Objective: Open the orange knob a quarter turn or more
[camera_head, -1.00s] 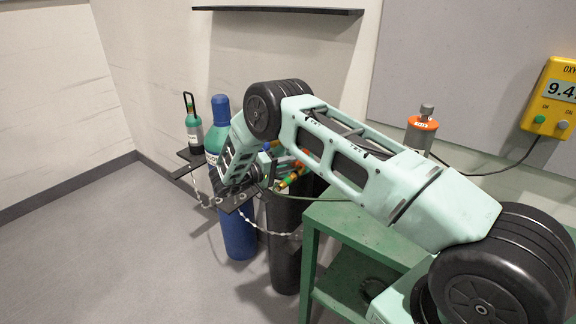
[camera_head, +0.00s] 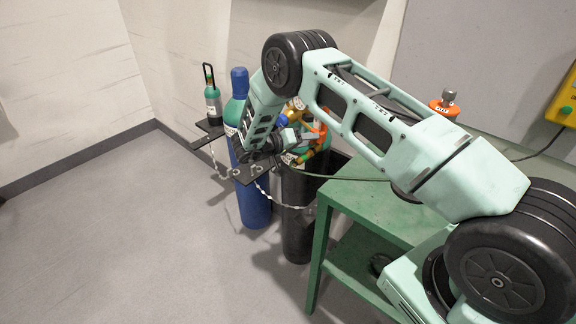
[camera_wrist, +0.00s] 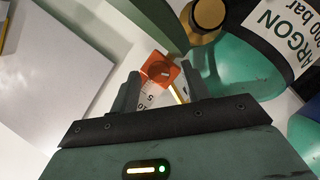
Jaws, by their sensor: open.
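The orange knob (camera_head: 320,131) shows in the head view beside the brass fittings at the top of the dark cylinder, partly hidden by my wrist. My gripper (camera_wrist: 162,84) is open and empty, with one finger on each side of that part in the picture. I cannot tell how far away it is. In the head view my gripper (camera_head: 304,137) is small and partly hidden.
A blue cylinder (camera_head: 253,200) and a dark cylinder (camera_head: 298,215) stand by a chained rack. A teal cylinder (camera_wrist: 238,60) marked argon is close to my right finger. A green bench (camera_head: 365,200) carries an orange-collared bottle (camera_head: 445,106). Open floor lies left.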

